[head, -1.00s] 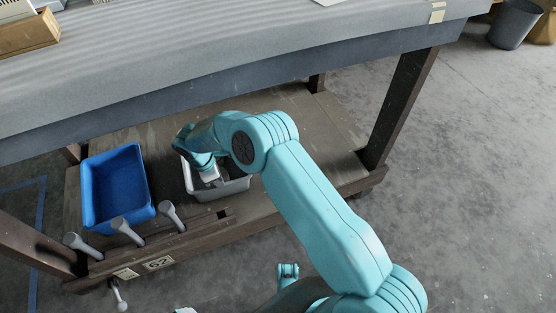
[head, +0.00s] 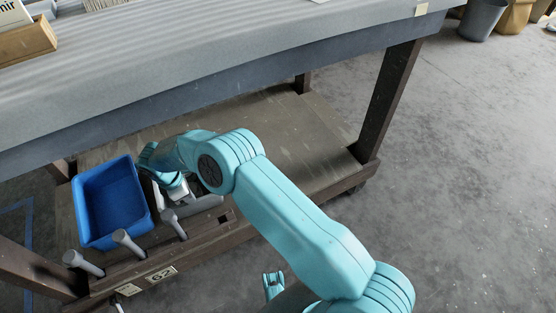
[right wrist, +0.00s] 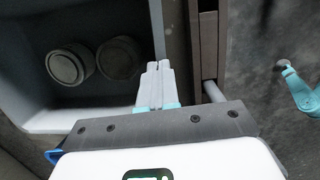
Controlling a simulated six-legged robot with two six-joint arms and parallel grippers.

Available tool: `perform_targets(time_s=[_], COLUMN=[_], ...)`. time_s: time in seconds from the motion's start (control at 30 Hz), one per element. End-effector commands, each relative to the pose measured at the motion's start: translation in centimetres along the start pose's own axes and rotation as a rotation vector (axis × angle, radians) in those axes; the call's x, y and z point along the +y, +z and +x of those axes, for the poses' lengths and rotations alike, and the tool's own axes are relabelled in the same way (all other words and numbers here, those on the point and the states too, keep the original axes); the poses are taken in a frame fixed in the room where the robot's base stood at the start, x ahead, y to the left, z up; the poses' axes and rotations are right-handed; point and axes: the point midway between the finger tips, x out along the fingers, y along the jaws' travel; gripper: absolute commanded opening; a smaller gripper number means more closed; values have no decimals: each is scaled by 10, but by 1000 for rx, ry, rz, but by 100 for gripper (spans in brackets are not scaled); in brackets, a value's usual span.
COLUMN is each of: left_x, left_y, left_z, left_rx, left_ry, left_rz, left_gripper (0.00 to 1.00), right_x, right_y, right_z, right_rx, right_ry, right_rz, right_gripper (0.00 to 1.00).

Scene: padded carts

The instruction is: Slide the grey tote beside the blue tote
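The blue tote (head: 95,241) stands upright and empty on the cart's lower deck at left. The grey tote (head: 206,204) is immediately to its right, largely hidden under my right arm; I cannot tell whether their walls touch. In the right wrist view the grey tote (right wrist: 100,118) holds two round grey lidded things (right wrist: 70,66). My right gripper (right wrist: 158,66) has its fingers close together on the grey tote's near wall.
Grey posts (head: 127,242) stand along the deck's front edge, close before the totes. The bare wooden deck (head: 290,140) is clear at right. The padded tabletop (head: 240,50) overhangs the deck, with dark legs (head: 388,100) at its corners.

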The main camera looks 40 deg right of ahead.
Motion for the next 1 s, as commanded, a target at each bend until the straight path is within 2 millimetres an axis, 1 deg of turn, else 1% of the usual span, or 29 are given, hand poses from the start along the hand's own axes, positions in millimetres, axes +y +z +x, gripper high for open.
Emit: perform_targets(time_s=[0.03, 0.3, 0.37, 0.5, 0.67, 1.0], left_x=[-1, 0, 0, 3, 3, 4], left_y=[0, 0, 0, 0, 2, 2], left_z=[1, 1, -1, -8, -6, -7], left_rx=[0, 0, 0, 0, -6, -5], left_ry=[0, 0, 0, 0, 1, 1], left_rz=[0, 0, 0, 0, 5, 5], left_gripper=[100, 100, 100, 100, 100, 100], right_x=[-6, -6, -6, -6, -4, -8], right_y=[-5, -5, -4, -3, -3, -7], right_z=[8, 8, 5, -8, -9, -12], right_rx=[2, 3, 2, 1, 0, 3], right_ry=[-14, -14, -14, -15, -12, -7], right_rz=[-7, -7, -7, -7, -5, -1], right_gripper=[0, 0, 0, 0, 0, 0])
